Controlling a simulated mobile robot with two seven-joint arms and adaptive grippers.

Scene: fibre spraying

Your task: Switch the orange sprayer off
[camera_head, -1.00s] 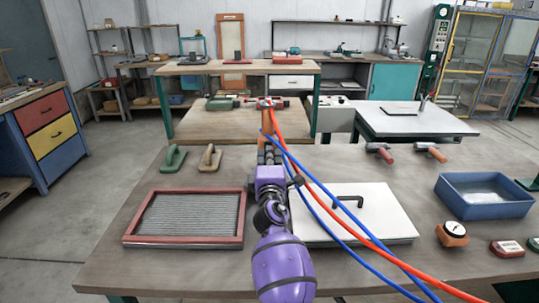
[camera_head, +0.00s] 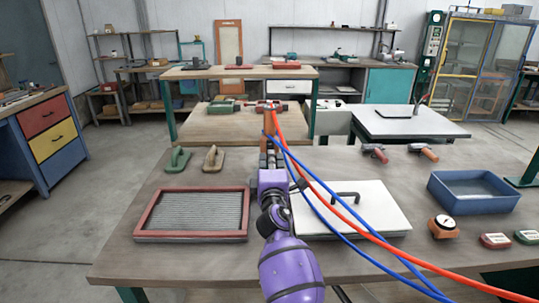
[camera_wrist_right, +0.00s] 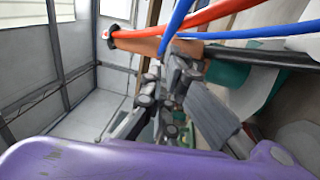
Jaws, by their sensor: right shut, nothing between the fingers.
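The orange sprayer (camera_head: 267,140) stands upright beyond my right gripper, with red and blue hoses running from it toward the lower right. In the right wrist view its orange body (camera_wrist_right: 140,46) crosses just past the fingers, beside the hoses. My right gripper (camera_head: 270,162), on the purple arm, reaches forward over the table; it also shows in the right wrist view (camera_wrist_right: 168,85). It is shut and empty. Whether its fingers touch the sprayer cannot be told. The sprayer's switch is too small or hidden to make out. My left gripper is in no view.
On the near table (camera_head: 130,262) lie a red-framed tray (camera_head: 140,236), a white lid (camera_head: 385,213) with a black handle, a blue tub (camera_head: 460,207), an orange gauge (camera_head: 443,226) and several hand tools. The hoses (camera_head: 365,232) cross above the lid. A workbench (camera_head: 190,128) stands behind.

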